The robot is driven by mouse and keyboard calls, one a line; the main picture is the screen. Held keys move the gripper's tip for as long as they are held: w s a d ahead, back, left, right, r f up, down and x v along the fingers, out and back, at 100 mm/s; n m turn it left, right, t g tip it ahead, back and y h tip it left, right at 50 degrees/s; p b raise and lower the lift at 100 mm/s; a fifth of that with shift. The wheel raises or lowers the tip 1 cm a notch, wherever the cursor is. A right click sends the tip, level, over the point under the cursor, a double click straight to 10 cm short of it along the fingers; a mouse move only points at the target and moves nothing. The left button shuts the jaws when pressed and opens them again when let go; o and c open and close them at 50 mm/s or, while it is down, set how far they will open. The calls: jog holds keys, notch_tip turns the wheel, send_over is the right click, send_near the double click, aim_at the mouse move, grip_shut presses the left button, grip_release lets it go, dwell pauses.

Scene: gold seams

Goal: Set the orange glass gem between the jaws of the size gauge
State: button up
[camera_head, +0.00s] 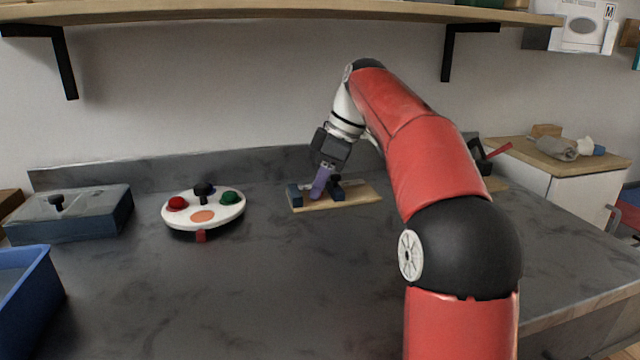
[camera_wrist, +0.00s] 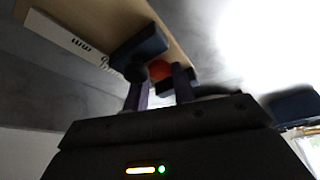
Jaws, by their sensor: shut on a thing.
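The size gauge is a wooden board (camera_head: 355,194) with two dark blue jaws, a left one (camera_head: 294,195) and a right one partly behind my fingers. My gripper (camera_head: 319,190) points down over the board, its purple fingers between or right by the jaws. In the wrist view my gripper (camera_wrist: 160,80) is shut on the orange glass gem (camera_wrist: 159,69), which shows between the fingertips close to a blue jaw (camera_wrist: 140,46). The gem is hidden in the head view. I cannot tell whether it touches the board or the jaws.
A round white tray (camera_head: 180,218) with a red gem, a green gem, a black knob and an orange spot stands left of the gauge. A grey lidded box (camera_head: 85,220) and a blue bin (camera_head: 30,300) are further left. The counter's front middle is clear.

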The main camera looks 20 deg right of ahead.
jog(key=shift+f, duration=0.2)
jog(key=o, duration=0.9)
jog(key=shift+r, duration=0.1)
jog(key=shift+o, duration=0.2)
jog(key=p+v, duration=0.2)
jog(key=v, duration=0.3)
jog(key=shift+w+r, duration=0.1)
jog(key=shift+r, duration=0.15)
jog(key=s+d, duration=0.1)
jog(key=d, duration=0.2)
jog(key=s+d, duration=0.2)
jog(key=d, duration=0.2)
jog(key=s+d, duration=0.1)
jog(key=d, duration=0.3)
jog(key=shift+s+d+f+b, duration=0.1)
jog(key=shift+s+b, duration=0.25)
